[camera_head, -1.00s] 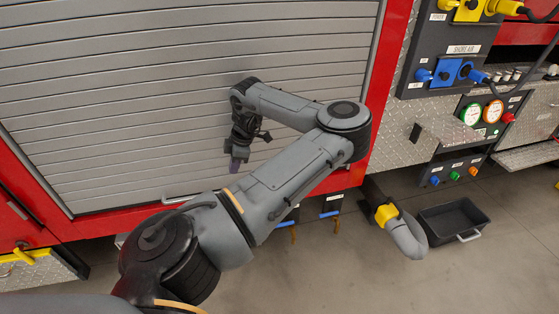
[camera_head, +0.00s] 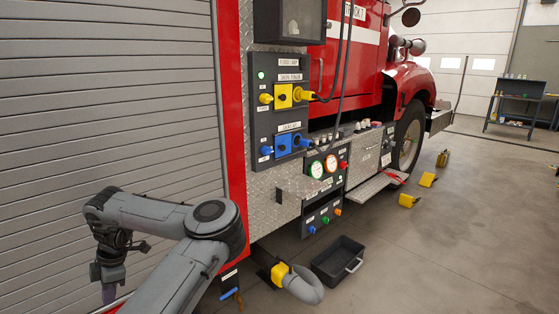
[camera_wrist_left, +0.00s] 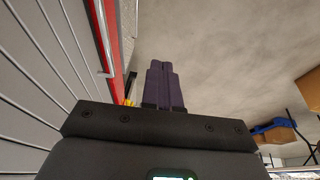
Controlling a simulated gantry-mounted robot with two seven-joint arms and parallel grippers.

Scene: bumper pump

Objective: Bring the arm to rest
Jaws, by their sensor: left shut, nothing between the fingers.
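My left arm comes in from the bottom of the head view, folded at the elbow in front of the grey roller shutter (camera_head: 110,90). My left gripper (camera_head: 109,292) hangs down at the lower left of the head view, beside the shutter. In the left wrist view its two purple fingers (camera_wrist_left: 165,85) lie together, shut, with nothing between them. The concrete floor fills most of the background beyond the fingers. My right gripper is in neither view.
The red truck's side panel carries yellow (camera_head: 284,96) and blue (camera_head: 284,145) connectors with black cables. A grey hose elbow with a yellow collar (camera_head: 279,273) juts out low. A black tray (camera_head: 338,262) stands on the floor. Yellow chocks (camera_head: 408,200) lie farther right.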

